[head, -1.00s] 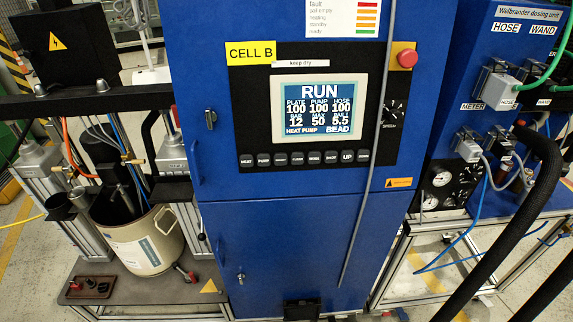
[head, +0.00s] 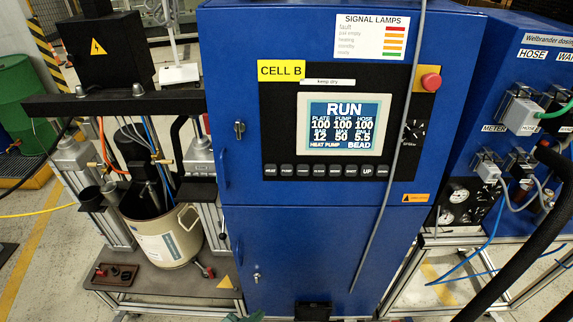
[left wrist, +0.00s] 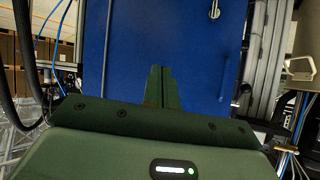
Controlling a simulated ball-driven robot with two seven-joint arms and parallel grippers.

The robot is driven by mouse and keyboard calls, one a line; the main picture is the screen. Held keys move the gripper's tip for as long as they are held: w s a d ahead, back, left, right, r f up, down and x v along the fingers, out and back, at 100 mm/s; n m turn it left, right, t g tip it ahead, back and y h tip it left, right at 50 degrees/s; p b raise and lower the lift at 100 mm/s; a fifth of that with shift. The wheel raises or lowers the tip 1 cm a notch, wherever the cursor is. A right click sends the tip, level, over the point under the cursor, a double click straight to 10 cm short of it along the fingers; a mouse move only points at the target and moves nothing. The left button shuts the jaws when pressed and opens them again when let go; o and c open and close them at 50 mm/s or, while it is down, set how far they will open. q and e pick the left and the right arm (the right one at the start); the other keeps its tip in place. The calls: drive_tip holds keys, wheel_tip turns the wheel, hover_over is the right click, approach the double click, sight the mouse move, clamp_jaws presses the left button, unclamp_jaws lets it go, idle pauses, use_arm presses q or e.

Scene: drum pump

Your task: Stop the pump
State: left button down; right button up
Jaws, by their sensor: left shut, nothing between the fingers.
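The blue CELL B cabinet (head: 320,255) has a screen (head: 345,124) reading RUN, with PLATE, PUMP and HOSE each at 100. A row of dark buttons (head: 326,171) lies under the screen; most labels are small, HEAT and PUMP seem to be at the left. A red mushroom button (head: 431,82) sits on a yellow plate to the upper right of the screen. The cream drum (head: 165,243) stands under the pump at left. My green left gripper (left wrist: 160,88) is shut and empty before plain blue cabinet surface. My right gripper is out of view.
A black hose (head: 515,232) crosses the right side. A grey cable (head: 388,150) hangs down the cabinet front, right of the screen.

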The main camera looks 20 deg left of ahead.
use_arm(q)
drive_tip(key=w+d+r+t+h+p, duration=0.1)
drive_tip(key=w+r+t, duration=0.2)
drive_tip(key=r, duration=0.8)
drive_tip(key=w+d+r+m+t+h+p, duration=0.1)
drive_tip(key=w+r, duration=0.4)
drive_tip(key=r, duration=0.7)
drive_tip(key=w+d+r+t+h+p, duration=0.1)
drive_tip(key=w+r+t, duration=0.3)
drive_tip(key=r, duration=0.7)
drive_tip(key=shift+d+r+t+h+p, duration=0.25)
drive_tip(key=shift+d+t+h+p, duration=0.3)
drive_tip(key=shift+h, duration=0.35)
drive_tip(key=shift+a, duration=0.1)
drive_tip(key=b, duration=0.5)
approach(287, 170)
drive_tip(key=w+d+r, duration=0.3)
drive_tip(key=d, duration=0.1)
drive_tip(key=shift+w+a, duration=0.25)
drive_tip(key=shift+w, duration=0.5)
drive_tip(key=shift+w, duration=0.1)
drive_tip(key=shift+w+a, duration=0.1)
drive_tip(key=shift+w, duration=0.2)
